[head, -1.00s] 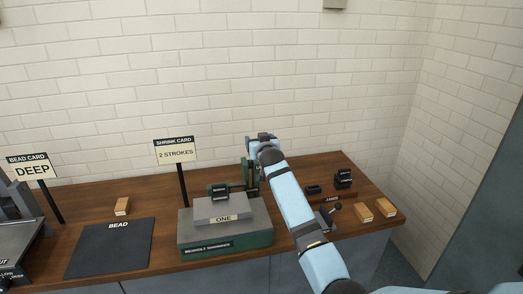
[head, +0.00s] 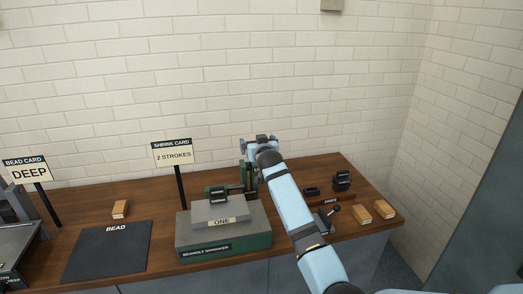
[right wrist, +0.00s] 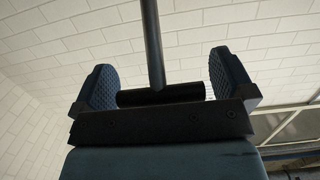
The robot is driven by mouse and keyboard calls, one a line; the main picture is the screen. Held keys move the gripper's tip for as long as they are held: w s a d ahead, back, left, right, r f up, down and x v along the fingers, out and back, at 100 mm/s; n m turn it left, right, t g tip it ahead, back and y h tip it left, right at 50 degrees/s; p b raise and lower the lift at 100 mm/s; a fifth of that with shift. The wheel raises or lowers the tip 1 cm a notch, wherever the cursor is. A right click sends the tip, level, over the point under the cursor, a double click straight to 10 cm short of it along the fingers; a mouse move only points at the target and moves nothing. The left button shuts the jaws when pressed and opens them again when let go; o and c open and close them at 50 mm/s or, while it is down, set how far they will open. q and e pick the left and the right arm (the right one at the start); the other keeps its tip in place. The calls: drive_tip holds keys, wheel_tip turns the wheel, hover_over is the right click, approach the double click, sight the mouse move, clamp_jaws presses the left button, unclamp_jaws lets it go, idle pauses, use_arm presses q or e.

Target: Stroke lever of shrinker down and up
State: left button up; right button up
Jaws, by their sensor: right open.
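The shrinker (head: 205,245) stands on the bench, with a green base and a grey top; a small plate on it reads ONE. A card (head: 173,153) behind it reads SHRINK CARD, 2 STROKES. My right gripper (head: 260,140) is at the shrinker's back right, above a green upright (head: 250,176). In the right wrist view my right gripper (right wrist: 165,78) is open, its two ridged fingers on either side of the lever's dark crossbar (right wrist: 160,95). A dark rod rises from the crossbar. The arm hides part of the shrinker's right side. My left gripper is not in view.
Right of the arm are dark jaws (head: 341,181) on a rack and wooden blocks (head: 361,214). Left are a BEAD mat (head: 105,252), a small wooden block (head: 120,209) and a BEAD CARD (head: 28,171) reading DEEP. A brick wall stands behind.

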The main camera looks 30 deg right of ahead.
drive_tip(key=b+v, duration=0.1)
drive_tip(key=v, duration=1.1)
drive_tip(key=shift+s+b, duration=0.4)
